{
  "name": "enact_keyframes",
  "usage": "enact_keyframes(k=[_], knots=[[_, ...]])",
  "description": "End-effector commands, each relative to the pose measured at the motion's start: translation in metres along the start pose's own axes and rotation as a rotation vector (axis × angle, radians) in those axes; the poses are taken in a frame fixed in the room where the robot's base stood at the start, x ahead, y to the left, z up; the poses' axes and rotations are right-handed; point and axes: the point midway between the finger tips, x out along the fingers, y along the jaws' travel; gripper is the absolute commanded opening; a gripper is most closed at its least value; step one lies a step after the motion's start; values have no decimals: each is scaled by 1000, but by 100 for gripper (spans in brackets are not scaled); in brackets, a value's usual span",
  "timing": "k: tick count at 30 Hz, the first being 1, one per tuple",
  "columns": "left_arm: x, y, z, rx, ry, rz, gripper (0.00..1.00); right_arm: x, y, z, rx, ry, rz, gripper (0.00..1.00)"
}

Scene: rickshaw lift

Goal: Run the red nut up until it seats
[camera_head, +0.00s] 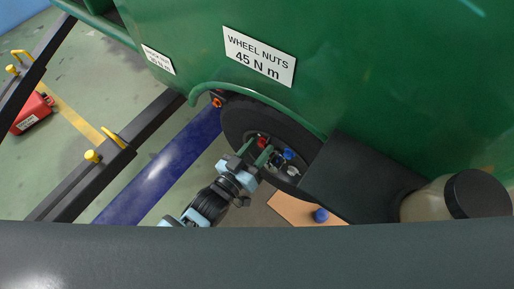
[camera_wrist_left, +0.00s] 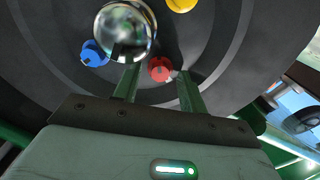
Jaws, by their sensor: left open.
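The red nut (camera_head: 262,142) is on the dark wheel (camera_head: 238,118) under the green body. In the left wrist view the red nut (camera_wrist_left: 159,69) shows between the tips of my two green fingers, with a small gap visible on its left side. My left gripper (camera_head: 257,149) is open at the wheel face, its fingers on either side of the nut. I cannot tell whether either finger touches it. The nut's seat and thread are hidden. My right gripper is in neither view.
A blue nut (camera_wrist_left: 94,53), a yellow nut (camera_wrist_left: 182,4) and a shiny domed hub (camera_wrist_left: 124,32) surround the red nut closely. A dark box-like part (camera_head: 358,178) stands right of the wheel. A blue beam (camera_head: 160,175) runs left of my arm. A sign (camera_head: 260,56) reads "WHEEL NUTS 45 N m".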

Motion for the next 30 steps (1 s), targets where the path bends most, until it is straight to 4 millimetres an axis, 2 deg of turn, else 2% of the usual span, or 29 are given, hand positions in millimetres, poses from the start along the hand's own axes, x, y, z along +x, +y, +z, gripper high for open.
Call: enact_keyframes(k=[6, 16, 23, 30], knots=[[0, 0, 0, 0, 0, 0, 42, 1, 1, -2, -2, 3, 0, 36], [0, 0, 0, 0, 0, 0, 0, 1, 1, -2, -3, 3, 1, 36], [0, 0, 0, 15, 0, 0, 0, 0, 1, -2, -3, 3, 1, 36], [0, 0, -1, 112, 1, 0, 0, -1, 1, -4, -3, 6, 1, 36]])
